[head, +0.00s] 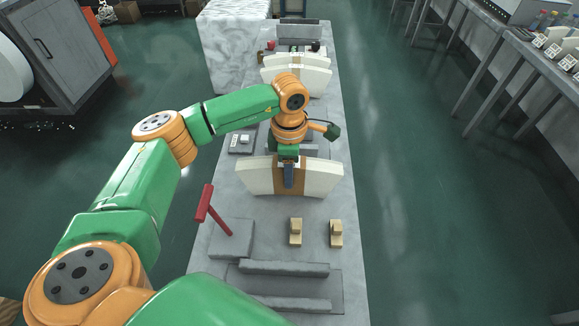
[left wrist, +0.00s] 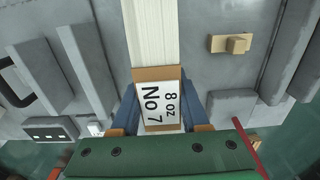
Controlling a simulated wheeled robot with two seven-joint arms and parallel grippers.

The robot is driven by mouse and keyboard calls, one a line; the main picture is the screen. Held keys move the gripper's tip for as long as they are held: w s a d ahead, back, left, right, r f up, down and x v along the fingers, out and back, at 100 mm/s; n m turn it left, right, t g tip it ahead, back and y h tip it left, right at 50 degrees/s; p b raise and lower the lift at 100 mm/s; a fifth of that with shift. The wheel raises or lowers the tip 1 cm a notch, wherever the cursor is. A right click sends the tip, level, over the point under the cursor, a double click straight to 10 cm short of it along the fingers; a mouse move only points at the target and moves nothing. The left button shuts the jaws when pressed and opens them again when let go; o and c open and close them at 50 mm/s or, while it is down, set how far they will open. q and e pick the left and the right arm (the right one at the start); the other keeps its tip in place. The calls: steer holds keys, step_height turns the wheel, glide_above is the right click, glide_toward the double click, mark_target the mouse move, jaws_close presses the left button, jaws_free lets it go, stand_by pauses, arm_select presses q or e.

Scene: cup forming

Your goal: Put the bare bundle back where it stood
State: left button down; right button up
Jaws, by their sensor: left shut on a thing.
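A curved stack of white blanks, the bundle (head: 320,180), has a brown band round its middle. My left gripper (head: 288,178) is shut on it at the band, from above. In the left wrist view the bundle (left wrist: 153,35) runs up between the blue fingers of the gripper (left wrist: 161,110), and a white label on it reads "8 oz No 7". I cannot tell whether its underside touches the bench. A second white banded bundle (head: 313,77) stands farther back on the grey bench (head: 347,215). My right gripper is not in view.
In front are two small wooden blocks (head: 296,232) (head: 336,234), grey bars on a plate (head: 285,268), and a grey block (head: 231,240) with a red-handled upright (head: 204,203). A low grey device (head: 243,142) lies behind the held bundle. Bare bench shows between bundle and wooden blocks.

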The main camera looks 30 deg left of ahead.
arm_select(q)
steer(key=shift+f, duration=0.2)
steer(key=shift+f, duration=0.15)
steer(key=shift+c, duration=2)
jaws_free()
step_height(320, 180, up, 11)
steer(key=shift+r+b, duration=0.15)
steer(key=shift+b, duration=0.85)
steer(key=shift+r, duration=0.5)
